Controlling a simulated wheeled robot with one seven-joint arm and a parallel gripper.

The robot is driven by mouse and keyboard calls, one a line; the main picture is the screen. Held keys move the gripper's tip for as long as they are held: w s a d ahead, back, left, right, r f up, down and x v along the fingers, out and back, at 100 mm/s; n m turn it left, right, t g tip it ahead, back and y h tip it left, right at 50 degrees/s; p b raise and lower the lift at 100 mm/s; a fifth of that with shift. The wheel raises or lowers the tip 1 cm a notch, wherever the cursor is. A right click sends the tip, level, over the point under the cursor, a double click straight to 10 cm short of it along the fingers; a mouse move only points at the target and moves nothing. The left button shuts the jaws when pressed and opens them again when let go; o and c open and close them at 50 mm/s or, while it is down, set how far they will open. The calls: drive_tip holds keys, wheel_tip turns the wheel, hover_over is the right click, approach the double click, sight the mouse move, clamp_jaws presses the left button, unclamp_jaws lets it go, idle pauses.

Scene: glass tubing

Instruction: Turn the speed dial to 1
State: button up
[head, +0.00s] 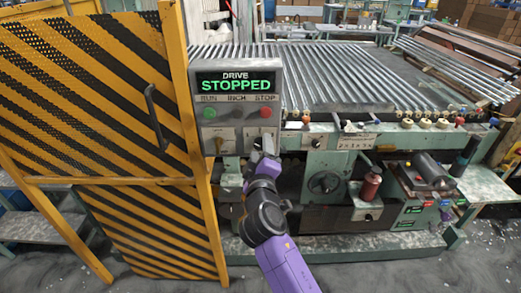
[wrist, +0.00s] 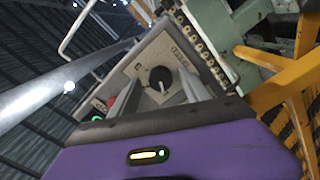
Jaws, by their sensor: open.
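The speed dial (wrist: 161,77) shows in the wrist view as a round black knob with a pale pointer, set on a light grey panel. Its scale markings are too small to read. My gripper (wrist: 172,90) is open, with one finger to either side of the dial's lower part in the picture; I cannot tell if they touch it. In the head view my gripper (head: 264,153) is at the lower right of the control panel (head: 238,128) and hides the dial there.
The panel display (head: 237,82) reads DRIVE STOPPED, above RUN, INCH and STOP buttons. A red button (wrist: 119,101) is close beside my fingers. A striped yellow-black guard (head: 95,100) stands to the left. Glass tubes (head: 360,75) lie on the machine bed.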

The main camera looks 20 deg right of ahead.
drive_tip(key=b+v, duration=0.1)
drive_tip(key=v, duration=0.6)
drive_tip(key=shift+s, duration=0.2)
drive_tip(key=shift+a, duration=0.1)
